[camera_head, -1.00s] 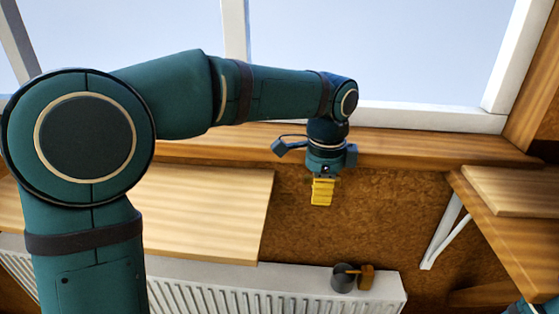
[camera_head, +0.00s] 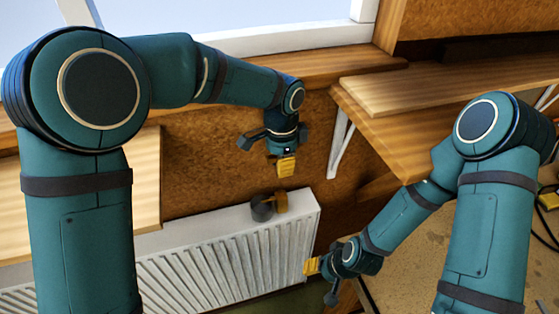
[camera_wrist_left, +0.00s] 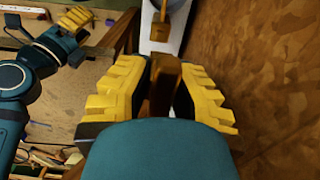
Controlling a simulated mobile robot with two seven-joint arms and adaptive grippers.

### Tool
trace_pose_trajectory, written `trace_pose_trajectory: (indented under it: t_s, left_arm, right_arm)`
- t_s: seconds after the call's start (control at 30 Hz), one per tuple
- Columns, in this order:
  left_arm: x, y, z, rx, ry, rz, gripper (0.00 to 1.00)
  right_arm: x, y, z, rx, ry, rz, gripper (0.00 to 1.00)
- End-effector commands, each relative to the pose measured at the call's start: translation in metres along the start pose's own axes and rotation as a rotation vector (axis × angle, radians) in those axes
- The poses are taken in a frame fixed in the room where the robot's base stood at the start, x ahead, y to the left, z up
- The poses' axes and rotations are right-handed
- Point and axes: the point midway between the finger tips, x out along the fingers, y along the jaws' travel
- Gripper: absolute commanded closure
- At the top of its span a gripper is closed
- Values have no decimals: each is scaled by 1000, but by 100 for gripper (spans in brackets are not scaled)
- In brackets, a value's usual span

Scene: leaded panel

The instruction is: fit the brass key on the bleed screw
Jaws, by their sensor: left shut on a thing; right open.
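My left gripper (camera_head: 285,166) hangs above the end of the white radiator, yellow fingers pointing down. In the left wrist view its fingers (camera_wrist_left: 162,92) are shut on a brown-brass bar (camera_wrist_left: 164,82), which looks like the key. In the head view the fingers hide this bar. Below the gripper, a dark grey cylinder (camera_head: 262,208) with a brass block (camera_head: 281,202) beside it sits at the radiator's top. The wrist view shows a brass block on a stem (camera_wrist_left: 160,32) there, apart from the held bar. I cannot make out the bleed screw itself. My right gripper (camera_head: 312,266) is open and empty beside the radiator's right end.
The white radiator (camera_head: 225,240) stands below the brown wall (camera_head: 210,170). A wooden board (camera_head: 145,185) is at left, a bracketed shelf (camera_head: 400,135) at right. Cables and a yellow item (camera_head: 549,198) lie at far right. Open space surrounds the left gripper.

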Motion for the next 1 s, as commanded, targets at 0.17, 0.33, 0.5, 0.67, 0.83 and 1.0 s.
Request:
trace_pose_trajectory:
  t_s: [0.17,0.33,0.5,0.67,0.83,1.0]
  left_arm:
    - [1,0,0,0,0,1,100]
    - [11,0,0,0,-1,2,100]
    - [26,0,0,0,0,2,100]
    - [40,0,0,0,0,2,100]
    - [53,0,0,1,-1,2,100]
    - [58,0,0,1,0,1,100]
  right_arm:
    - [-2,0,0,0,1,0,53]
    - [6,2,1,0,0,1,53]
    - [16,5,2,0,1,3,53]
    - [26,9,3,0,1,5,53]
    - [35,12,4,0,0,7,53]
    - [38,13,4,0,1,8,53]
